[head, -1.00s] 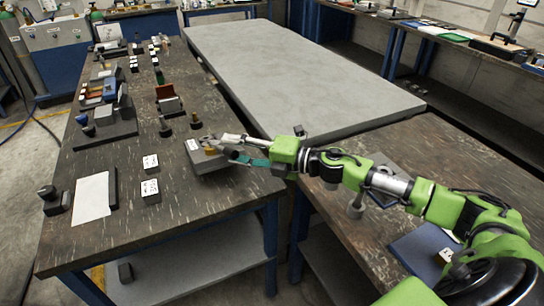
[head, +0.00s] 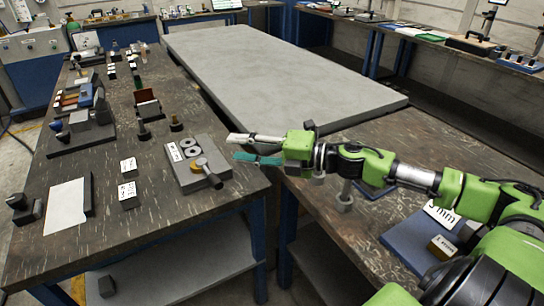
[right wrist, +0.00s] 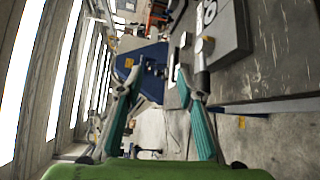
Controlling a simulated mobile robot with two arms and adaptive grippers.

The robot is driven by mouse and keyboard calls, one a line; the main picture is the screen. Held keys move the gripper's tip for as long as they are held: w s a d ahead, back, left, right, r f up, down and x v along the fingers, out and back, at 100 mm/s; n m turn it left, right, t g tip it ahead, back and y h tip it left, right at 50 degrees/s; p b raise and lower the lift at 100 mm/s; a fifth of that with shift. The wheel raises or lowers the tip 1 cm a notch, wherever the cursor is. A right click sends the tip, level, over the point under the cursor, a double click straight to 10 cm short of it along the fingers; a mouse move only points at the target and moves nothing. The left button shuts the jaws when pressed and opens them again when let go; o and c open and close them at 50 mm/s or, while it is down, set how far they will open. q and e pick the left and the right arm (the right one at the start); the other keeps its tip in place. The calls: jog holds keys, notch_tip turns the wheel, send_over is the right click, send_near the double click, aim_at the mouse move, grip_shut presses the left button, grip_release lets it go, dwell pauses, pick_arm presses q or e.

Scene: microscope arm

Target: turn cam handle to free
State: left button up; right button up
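The cam handle (head: 211,175) is a short grey lever with a dark knob end on a grey fixture block (head: 182,170). In the head view it points toward the front right and overhangs the block's edge. The block also shows at the top of the right wrist view (right wrist: 232,32), with the handle (right wrist: 200,62) beside one finger. My right gripper (head: 238,147) is open and empty, just right of the block and apart from it in the head view. Its spread fingers also show in the right wrist view (right wrist: 155,75). My left gripper is out of view.
Small labelled blocks (head: 128,195) and a white sheet (head: 66,207) lie left of the fixture. Dark knobbed pieces (head: 176,123) stand behind it. A large grey slab (head: 280,75) lies beyond the gripper. A gap separates the left bench from the right bench.

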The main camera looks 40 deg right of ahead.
jog(key=p+v, duration=0.7)
jog(key=shift+s, duration=0.2)
dwell(0.6)
jog(key=shift+r+p, duration=0.1)
jog(key=shift+p, duration=0.25)
